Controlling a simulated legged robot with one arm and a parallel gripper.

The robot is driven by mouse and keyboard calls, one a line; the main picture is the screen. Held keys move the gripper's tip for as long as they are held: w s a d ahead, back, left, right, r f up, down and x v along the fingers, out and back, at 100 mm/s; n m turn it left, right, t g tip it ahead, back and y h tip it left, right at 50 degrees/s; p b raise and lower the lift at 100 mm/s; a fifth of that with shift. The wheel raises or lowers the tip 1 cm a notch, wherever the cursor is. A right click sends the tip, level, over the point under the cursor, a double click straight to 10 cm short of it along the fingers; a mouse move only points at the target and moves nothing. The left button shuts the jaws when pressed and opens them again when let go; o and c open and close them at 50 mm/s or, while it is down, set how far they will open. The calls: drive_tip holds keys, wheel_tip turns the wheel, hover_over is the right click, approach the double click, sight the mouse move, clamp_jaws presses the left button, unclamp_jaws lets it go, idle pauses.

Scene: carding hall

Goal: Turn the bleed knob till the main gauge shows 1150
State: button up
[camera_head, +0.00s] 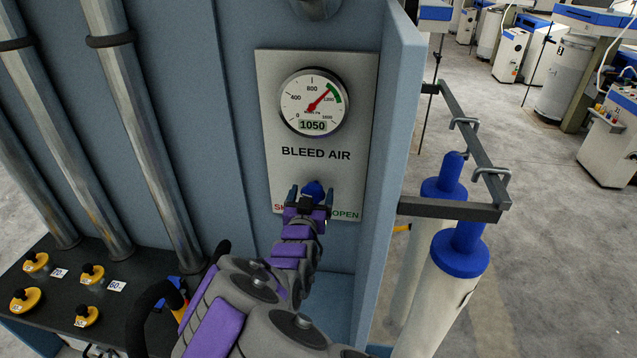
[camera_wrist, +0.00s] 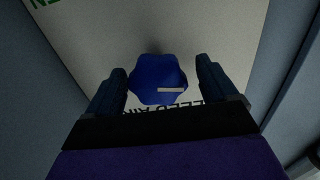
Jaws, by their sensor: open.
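The main gauge (camera_head: 313,102) is round and white on the BLEED AIR plate (camera_head: 346,79). Its digital readout shows 1050. Its red needle points up and right, near a green arc. The blue lobed bleed knob (camera_head: 313,189) sits low on the plate, above the OPEN label. My gripper (camera_head: 307,197) is at the knob, with its fingers on either side. In the wrist view the knob (camera_wrist: 158,79) with a pale index mark lies between the two fingers of my gripper (camera_wrist: 161,88). Gaps show on both sides, so the fingers are apart from it. My gripper hides part of the lower label.
Grey pipes (camera_head: 151,140) run down the left of the blue cabinet (camera_head: 233,110). A dark shelf with yellow knobs (camera_head: 93,274) stands lower left. A cabinet side panel (camera_head: 394,130) juts out right of the plate. Beyond it are a metal rack (camera_head: 445,209) and blue-capped cylinders (camera_head: 458,262).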

drive_tip(key=shift+w+a, duration=0.2)
drive_tip(key=shift+w, duration=0.1)
drive_tip(key=shift+d, duration=0.4)
drive_tip(key=shift+c, duration=0.2)
drive_tip(key=shift+d, duration=0.1)
drive_tip(key=shift+c, duration=0.9)
drive_tip(key=c, duration=0.8)
drive_tip(key=n+p, duration=0.2)
drive_tip(key=n, duration=0.2)
drive_tip(key=shift+n, duration=0.3)
drive_tip(key=shift+n+p, duration=0.85)
drive_tip(key=shift+n, duration=1.45)
drive_tip(key=shift+f, duration=0.1)
